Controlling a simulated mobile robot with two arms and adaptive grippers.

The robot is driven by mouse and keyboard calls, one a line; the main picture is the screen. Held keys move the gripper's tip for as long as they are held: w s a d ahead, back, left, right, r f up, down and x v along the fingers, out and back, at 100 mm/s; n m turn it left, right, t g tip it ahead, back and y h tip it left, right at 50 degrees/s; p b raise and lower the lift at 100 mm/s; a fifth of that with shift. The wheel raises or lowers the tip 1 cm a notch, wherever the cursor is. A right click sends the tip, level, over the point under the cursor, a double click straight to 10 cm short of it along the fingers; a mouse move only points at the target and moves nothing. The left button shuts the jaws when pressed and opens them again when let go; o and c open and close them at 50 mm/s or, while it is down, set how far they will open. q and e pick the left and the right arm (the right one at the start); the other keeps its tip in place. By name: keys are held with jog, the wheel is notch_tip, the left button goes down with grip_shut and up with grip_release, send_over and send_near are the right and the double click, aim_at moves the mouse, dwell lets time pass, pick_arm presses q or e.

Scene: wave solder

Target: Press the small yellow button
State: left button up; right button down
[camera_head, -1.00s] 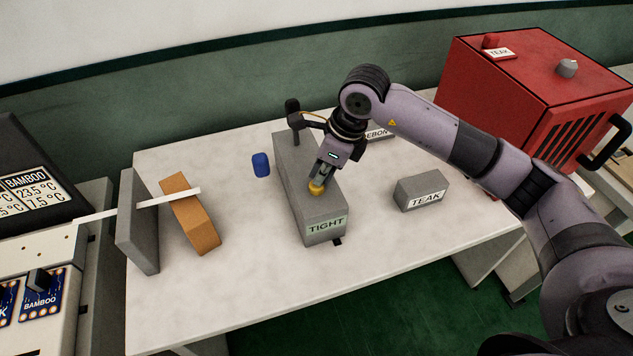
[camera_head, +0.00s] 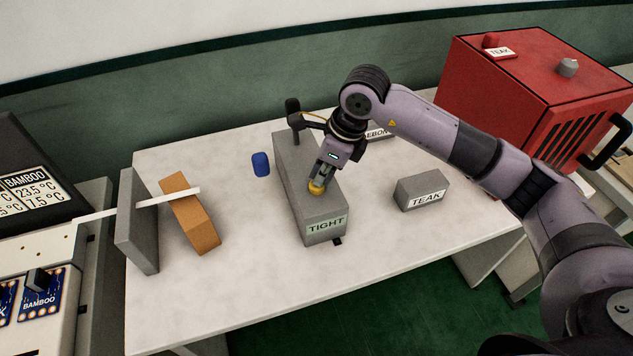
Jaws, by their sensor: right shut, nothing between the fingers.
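A small yellow button (camera_head: 316,188) sits on top of a long grey box (camera_head: 320,209) labelled TIGHT, in the middle of the white table. My right gripper (camera_head: 318,180) comes down from above and is shut, with nothing held. Its fingertips are at the button's top and appear to touch it. The fingers hide part of the button, and I cannot tell how far it is pressed in. My left gripper is not in view.
A grey block labelled TEAK (camera_head: 422,190) lies right of the box. A blue piece (camera_head: 261,164) and a tilted orange block (camera_head: 190,213) are to the left, near an upright grey plate (camera_head: 137,222). A red machine (camera_head: 535,85) stands at the right. The table's front (camera_head: 250,290) is clear.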

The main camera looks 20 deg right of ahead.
jog(key=shift+f+b, duration=0.35)
jog(key=shift+f, duration=0.15)
jog(key=shift+r, duration=0.2)
jog(key=shift+r+p, duration=1.5)
jog(key=shift+r, duration=1.45)
